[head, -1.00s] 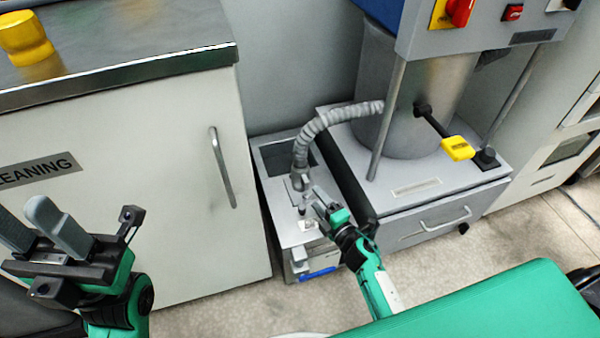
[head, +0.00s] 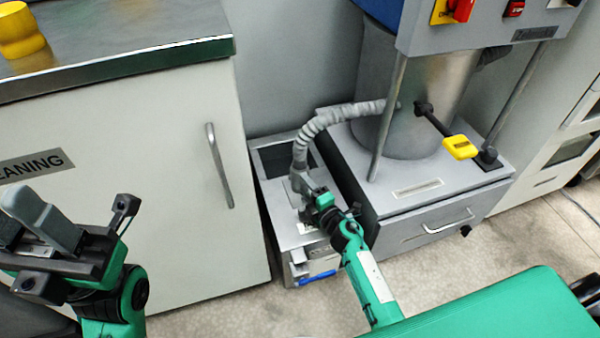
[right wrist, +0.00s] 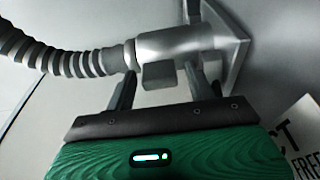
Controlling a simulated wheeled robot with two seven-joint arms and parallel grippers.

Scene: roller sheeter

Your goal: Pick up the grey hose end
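The grey hose end (right wrist: 180,45) is a smooth metallic fitting at the end of the ribbed grey hose (right wrist: 60,58) in the right wrist view. It meets a flat grey plate (right wrist: 238,35) on its right. My right gripper (right wrist: 160,75) is open, with its two fingers apart just below the fitting. A small dark block (right wrist: 158,76) under the fitting shows between the fingers, with gaps on both sides. In the head view my right gripper (head: 305,190) covers most of the hose end. My left gripper (head: 28,225) is open and empty at the far left.
The hose (head: 305,140) arches from a steel drum (head: 430,100) on the grey machine (head: 420,190) to a low grey unit (head: 275,190). A white cabinet (head: 120,160) with a bar handle stands left. Floor is clear in front.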

